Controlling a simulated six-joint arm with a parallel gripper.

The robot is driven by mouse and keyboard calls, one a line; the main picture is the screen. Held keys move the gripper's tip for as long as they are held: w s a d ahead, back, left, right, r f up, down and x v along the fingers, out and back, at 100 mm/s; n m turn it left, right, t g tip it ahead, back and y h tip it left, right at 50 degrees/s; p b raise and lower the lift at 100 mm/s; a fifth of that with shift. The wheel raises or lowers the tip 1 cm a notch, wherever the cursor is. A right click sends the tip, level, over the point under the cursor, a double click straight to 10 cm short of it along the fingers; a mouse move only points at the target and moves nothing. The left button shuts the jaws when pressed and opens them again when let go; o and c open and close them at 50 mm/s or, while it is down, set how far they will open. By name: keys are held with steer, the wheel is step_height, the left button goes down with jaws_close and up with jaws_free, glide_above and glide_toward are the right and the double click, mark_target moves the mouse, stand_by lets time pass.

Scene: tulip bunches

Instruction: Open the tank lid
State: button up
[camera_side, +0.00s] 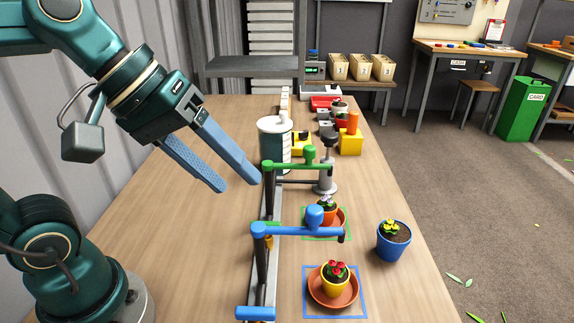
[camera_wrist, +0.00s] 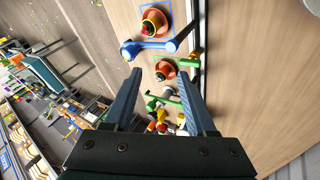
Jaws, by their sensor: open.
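The tank (camera_side: 275,151) is a pale cylinder with a dark greenish band, standing behind the green pipe in the side view. Its light lid (camera_side: 274,124) sits on top with a small knob and looks closed. My gripper (camera_side: 240,184) is open and empty, with two blue fingers pointing down and right. In the side view its tips appear in front of and to the left of the tank, apart from it. In the wrist view the gripper (camera_wrist: 160,71) shows both fingers spread with nothing between them. I cannot make out the tank clearly there.
A blue spout (camera_side: 290,231) and a green spout (camera_side: 300,166) stand on a rail near the tank. A yellow pot on a saucer (camera_side: 316,290) is under the blue one. A blue pot (camera_side: 393,241) stands right.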

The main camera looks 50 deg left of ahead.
steer(key=w+d+r+n+h, duration=0.1)
steer(key=w+r+n+h, duration=0.15)
steer(key=w+n, duration=0.2)
steer(key=n+t+h, duration=0.2)
steer(key=n+t, duration=0.4)
steer(key=n, duration=1.2)
glide_above(284, 111)
steer(key=s+d, duration=0.1)
steer(key=s, duration=0.2)
step_height(284, 111, down, 5)
steer(key=shift+s+d+r, duration=0.1)
steer(key=shift+s, duration=0.05)
steer(key=shift+n+y, duration=0.45)
steer(key=shift+n, duration=0.3)
steer(key=a+f, duration=0.2)
steer(key=f, duration=0.1)
steer(key=a+f, duration=0.1)
steer(key=shift+s+a+f, duration=0.1)
steer(key=shift+s+f, duration=0.1)
steer(key=shift+s, duration=0.15)
steer(key=shift+x, duration=2.45)
